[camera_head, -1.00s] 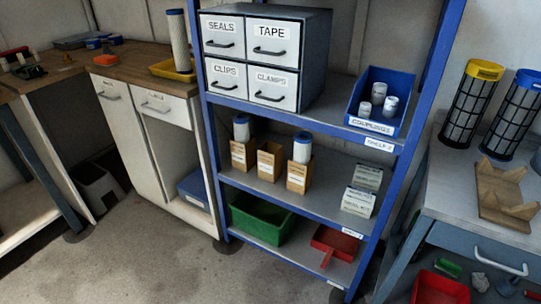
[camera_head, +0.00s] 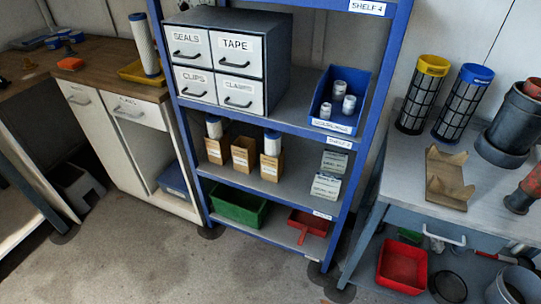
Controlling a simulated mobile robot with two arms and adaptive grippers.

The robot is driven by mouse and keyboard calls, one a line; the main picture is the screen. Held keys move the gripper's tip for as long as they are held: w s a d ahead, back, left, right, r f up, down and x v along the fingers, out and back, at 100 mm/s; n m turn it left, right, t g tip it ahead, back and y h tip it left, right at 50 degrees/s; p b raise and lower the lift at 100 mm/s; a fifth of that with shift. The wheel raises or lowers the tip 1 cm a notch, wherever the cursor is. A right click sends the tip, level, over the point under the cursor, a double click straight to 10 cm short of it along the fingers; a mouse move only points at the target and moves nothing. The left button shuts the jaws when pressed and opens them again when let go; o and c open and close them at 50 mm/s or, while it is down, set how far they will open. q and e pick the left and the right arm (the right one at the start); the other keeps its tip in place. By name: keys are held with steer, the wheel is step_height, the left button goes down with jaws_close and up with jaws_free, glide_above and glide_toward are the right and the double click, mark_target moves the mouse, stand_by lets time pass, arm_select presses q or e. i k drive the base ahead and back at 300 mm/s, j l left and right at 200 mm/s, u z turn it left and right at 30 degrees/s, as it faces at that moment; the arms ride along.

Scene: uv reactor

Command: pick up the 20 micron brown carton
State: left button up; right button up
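Three brown cartons stand in a row on the middle shelf of the blue rack: a left carton (camera_head: 216,151), a middle carton (camera_head: 243,156) and a right carton (camera_head: 271,166). White cylinders with dark blue tops rise from the left and right cartons. No cylinder shows above the middle one. Each carton has a pale label, too small to read, so I cannot tell which is 20 micron. Neither of my grippers is in view.
The blue rack (camera_head: 363,105) also holds a drawer cabinet (camera_head: 277,62), a blue bin (camera_head: 340,122), stacked pale boxes (camera_head: 327,187), a green bin (camera_head: 240,212) and a red dustpan (camera_head: 308,222). A wooden-topped bench stands left, a grey workbench (camera_head: 400,185) right. Floor in front is clear.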

mark_target(244, 155)
steer(key=i+j+z, duration=0.15)
steer(key=j+z, duration=0.65)
steer(key=j, duration=0.2)
steer(key=j+z, duration=0.35)
steer(key=j, duration=0.2)
